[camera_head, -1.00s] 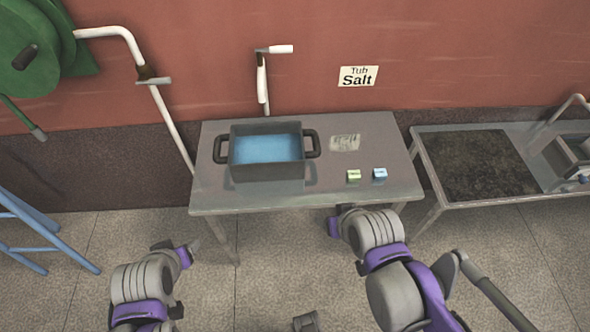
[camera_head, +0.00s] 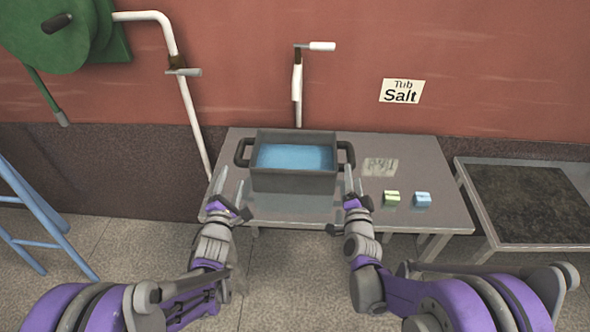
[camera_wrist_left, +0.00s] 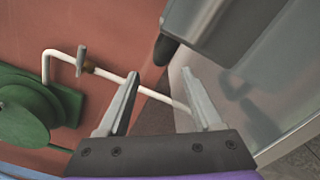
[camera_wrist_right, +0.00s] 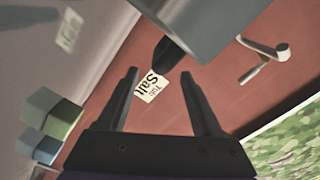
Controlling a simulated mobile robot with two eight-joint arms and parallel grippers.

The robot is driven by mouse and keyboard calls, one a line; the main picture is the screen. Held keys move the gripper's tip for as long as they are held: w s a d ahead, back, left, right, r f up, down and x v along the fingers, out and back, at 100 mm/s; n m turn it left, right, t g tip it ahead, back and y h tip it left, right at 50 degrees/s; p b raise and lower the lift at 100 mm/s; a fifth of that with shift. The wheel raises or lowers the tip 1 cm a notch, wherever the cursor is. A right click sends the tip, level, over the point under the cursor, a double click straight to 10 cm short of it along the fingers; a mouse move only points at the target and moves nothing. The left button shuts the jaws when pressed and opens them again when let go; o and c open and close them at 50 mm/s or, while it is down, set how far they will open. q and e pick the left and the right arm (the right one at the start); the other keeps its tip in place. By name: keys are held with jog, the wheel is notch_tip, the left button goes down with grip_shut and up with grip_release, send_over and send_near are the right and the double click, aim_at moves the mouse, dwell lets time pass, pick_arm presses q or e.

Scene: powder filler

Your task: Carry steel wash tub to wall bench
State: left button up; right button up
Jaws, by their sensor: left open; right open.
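The grey steel wash tub (camera_head: 293,183) stands upright on a grey metal table (camera_head: 430,205) against the red wall, with blue contents. It has a dark handle at each side. My left gripper (camera_head: 228,188) is open and empty just in front of the left handle (camera_head: 242,153). My right gripper (camera_head: 354,185) is open and empty just in front of the right handle (camera_head: 347,154). In the left wrist view a dark handle end (camera_wrist_left: 166,48) lies beyond the open fingers; in the right wrist view the other handle (camera_wrist_right: 166,55) does too. Neither gripper visibly touches the tub.
A green cube (camera_head: 391,198) and a blue cube (camera_head: 422,200) sit on the table right of the tub. A "Tub Salt" sign (camera_head: 402,91) is on the wall. White pipes (camera_head: 187,95) rise behind the table. A second table (camera_head: 470,205) stands right. Blue legs (camera_head: 35,215) stand left.

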aim_at(239, 154)
dwell(0.3)
pick_arm(q)
jog(key=w, duration=0.7)
jog(key=w+d, duration=0.1)
jog(key=w, duration=0.2)
jog(key=shift+w, duration=0.4)
pick_arm(e)
jog(key=w, duration=0.7)
jog(key=w+d, duration=0.1)
jog(key=w, duration=0.2)
jog(key=shift+w, duration=0.35)
pick_arm(q)
grip_shut()
pick_arm(e)
grip_shut()
jog(key=shift+r, duration=0.1)
